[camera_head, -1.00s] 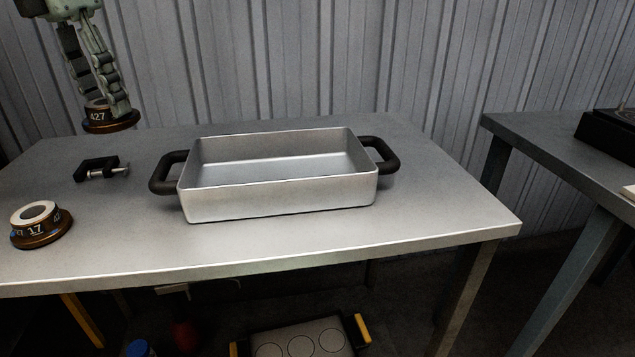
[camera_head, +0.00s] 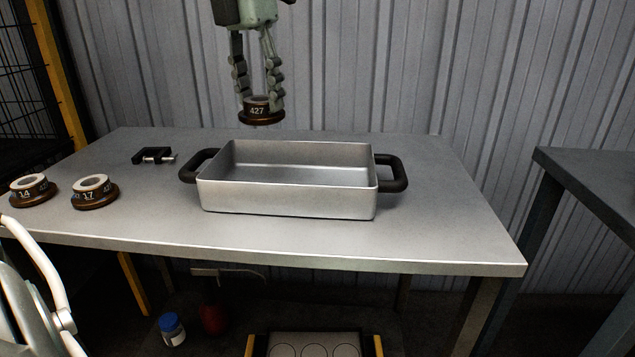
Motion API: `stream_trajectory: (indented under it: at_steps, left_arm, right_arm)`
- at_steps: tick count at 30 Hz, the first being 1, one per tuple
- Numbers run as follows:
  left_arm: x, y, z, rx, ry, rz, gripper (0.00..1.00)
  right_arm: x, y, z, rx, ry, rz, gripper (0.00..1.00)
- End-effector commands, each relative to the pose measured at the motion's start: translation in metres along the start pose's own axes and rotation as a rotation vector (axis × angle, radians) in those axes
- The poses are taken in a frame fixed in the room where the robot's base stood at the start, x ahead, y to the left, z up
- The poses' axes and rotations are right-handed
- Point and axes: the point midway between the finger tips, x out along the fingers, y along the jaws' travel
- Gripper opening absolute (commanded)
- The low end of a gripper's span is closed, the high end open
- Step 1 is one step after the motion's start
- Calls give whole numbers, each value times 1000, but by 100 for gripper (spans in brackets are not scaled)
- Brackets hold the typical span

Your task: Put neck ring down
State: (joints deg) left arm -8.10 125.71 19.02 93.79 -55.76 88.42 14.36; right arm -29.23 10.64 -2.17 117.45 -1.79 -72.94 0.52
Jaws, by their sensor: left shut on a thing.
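My left gripper (camera_head: 258,95) is shut on a neck ring (camera_head: 262,117), a dark brown ring with a black band marked 427. The gripper points down and holds the ring upright in the air, above the back of the metal tray. Two more neck rings stand on the table at the left: one marked 14 (camera_head: 33,190) and one marked 17 (camera_head: 95,192). The grey tray (camera_head: 287,200) with black handles stands on the table, and the visible part of its inside looks empty. My right gripper is not in view.
The metal table (camera_head: 440,245) has free room to the right and in front of the tray. A small black clamp (camera_head: 152,156) lies left of the tray. A second table (camera_head: 600,190) stands at the right. A jar (camera_head: 172,329) and a red object (camera_head: 212,319) are below.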

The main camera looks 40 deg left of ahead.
Motion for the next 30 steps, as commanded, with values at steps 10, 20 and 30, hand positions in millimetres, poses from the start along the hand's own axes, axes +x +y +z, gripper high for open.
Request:
stream_trajectory:
  at_steps: [10, 20, 30]
  left_arm:
    - [43, -57, 28, 4, 3, 2, 8]
    - [72, -97, 49, 1, -2, 0, 8]
    - [105, -99, 45, 0, 0, -2, 8]
  right_arm:
    - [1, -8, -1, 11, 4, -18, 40]
    - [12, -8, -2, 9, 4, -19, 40]
    - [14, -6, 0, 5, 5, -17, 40]
